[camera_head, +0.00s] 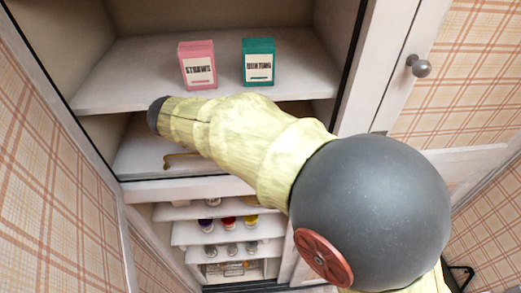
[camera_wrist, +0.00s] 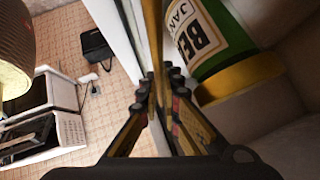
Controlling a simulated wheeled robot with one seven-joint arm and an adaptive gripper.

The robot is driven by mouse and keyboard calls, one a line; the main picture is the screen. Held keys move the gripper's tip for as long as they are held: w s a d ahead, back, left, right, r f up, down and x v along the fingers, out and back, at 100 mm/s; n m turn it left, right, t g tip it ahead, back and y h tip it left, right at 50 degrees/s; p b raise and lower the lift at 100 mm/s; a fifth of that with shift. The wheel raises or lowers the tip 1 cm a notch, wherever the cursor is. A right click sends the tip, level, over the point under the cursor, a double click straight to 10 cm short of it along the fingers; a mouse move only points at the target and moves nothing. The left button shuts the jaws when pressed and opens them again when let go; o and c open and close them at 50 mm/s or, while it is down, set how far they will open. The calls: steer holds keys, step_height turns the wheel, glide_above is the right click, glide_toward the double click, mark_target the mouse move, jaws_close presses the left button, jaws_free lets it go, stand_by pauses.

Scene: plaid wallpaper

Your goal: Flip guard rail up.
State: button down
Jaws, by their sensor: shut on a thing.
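The guard rail (camera_wrist: 157,40) is a thin brass-coloured bar, running up the picture between my fingertips in the wrist view. My gripper (camera_wrist: 160,95) is shut on it. A short bent brass piece (camera_head: 182,160), which looks like part of the rail, shows over the middle shelf in the head view. My arm hides the rest of that area, and the gripper itself cannot be made out there. The rail's ends and exact tilt cannot be told.
A green bottle (camera_wrist: 222,40) with a gold band stands close beside the rail. Pink (camera_head: 197,65) and green (camera_head: 258,62) boxes stand on the upper shelf (camera_head: 130,75). Small bottles (camera_head: 228,222) fill lower shelves. A closed cabinet door with a knob (camera_head: 419,66) is at right.

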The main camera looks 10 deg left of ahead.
stand_by(0.4)
steer(key=c, duration=2.3)
jaws_free()
steer(key=shift+r, duration=0.1)
steer(key=v, duration=1.2)
steer(key=shift+w, duration=0.1)
steer(key=shift+o, duration=0.5)
